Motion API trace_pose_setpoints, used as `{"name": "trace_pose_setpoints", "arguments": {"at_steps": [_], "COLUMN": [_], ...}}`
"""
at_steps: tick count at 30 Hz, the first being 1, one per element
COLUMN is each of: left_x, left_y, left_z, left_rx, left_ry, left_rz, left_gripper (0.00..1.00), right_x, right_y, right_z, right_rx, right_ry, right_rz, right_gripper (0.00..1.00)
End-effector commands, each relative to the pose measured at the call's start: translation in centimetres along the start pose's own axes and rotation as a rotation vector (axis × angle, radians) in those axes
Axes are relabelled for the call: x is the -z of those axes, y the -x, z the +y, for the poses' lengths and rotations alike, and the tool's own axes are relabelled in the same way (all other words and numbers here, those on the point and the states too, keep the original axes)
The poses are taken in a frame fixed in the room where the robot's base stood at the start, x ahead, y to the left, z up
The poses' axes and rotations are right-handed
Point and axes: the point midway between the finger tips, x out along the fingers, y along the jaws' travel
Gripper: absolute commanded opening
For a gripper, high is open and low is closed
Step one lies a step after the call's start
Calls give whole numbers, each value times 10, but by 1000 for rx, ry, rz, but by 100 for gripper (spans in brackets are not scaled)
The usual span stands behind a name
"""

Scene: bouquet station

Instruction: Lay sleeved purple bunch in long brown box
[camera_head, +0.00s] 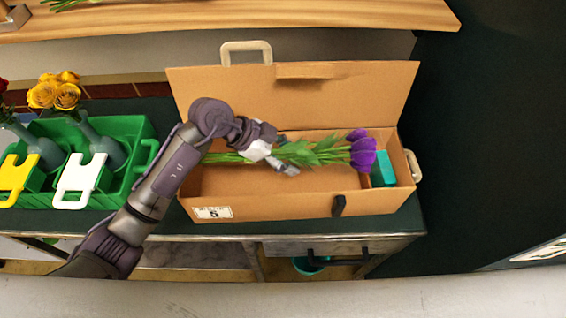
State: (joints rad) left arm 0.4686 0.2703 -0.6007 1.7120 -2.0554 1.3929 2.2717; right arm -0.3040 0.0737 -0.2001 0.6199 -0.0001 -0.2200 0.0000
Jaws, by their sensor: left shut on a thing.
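The long brown box (270,208) stands open on the dark counter, with its lid (345,95) raised at the back. The purple bunch (362,152) lies lengthwise over the box opening, blooms to the right and green stems to the left. A white sleeve (258,150) wraps its stems. My left gripper (282,157) is shut on the bunch near the sleeve. I cannot tell whether the bunch touches the box floor. My right gripper is not in view.
A teal block (383,170) sits inside the box at its right end. A green crate (120,190) with vases of yellow and red roses and yellow and white tags stands to the left. A wooden shelf (230,18) runs along the back.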

Motion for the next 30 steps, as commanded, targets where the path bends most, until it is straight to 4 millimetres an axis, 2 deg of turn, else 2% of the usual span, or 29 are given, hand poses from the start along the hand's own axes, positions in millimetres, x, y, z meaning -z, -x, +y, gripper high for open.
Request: {"name": "trace_pose_setpoints", "arguments": {"at_steps": [6,15,30], "left_x": [-16,-41,-47], "left_y": [1,-24,-30], "left_z": [-8,-6,-6], "left_rx": [1,2,1], "left_ry": [1,0,0], "left_rz": [4,4,3], "left_gripper": [0,0,0], "right_x": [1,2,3], "right_y": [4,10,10], "right_z": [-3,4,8], "right_rx": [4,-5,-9], "right_ry": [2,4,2], "right_rz": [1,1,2], "right_gripper": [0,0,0]}}
